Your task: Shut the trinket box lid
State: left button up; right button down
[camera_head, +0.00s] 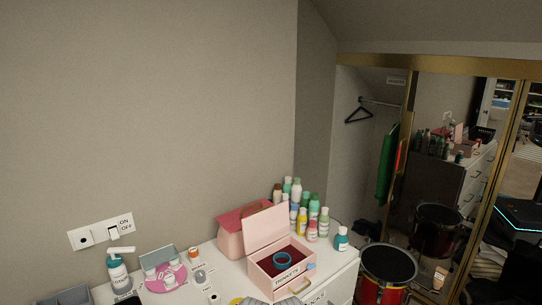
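The trinket box (265,284) is a pink box with a label on its front, standing on the white dresser top at the bottom middle. Its lid (265,225) stands up open at the back, tilted slightly. The inside is dark red, and a teal ring-shaped item (283,261) sits in it.
A larger pink box (231,238) stands just behind the open lid. Several bottles (301,215) crowd behind and right of the box. A pink round tray (166,282) with small items and a pump bottle (117,270) stand left. A red drum (387,276) is right of the dresser.

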aim_at(263, 227)
jog(key=i+l, duration=0.15)
jog(key=l, duration=0.2)
jog(key=i+l+u, duration=0.1)
jog(key=l, duration=0.25)
jog(key=i+l, duration=0.25)
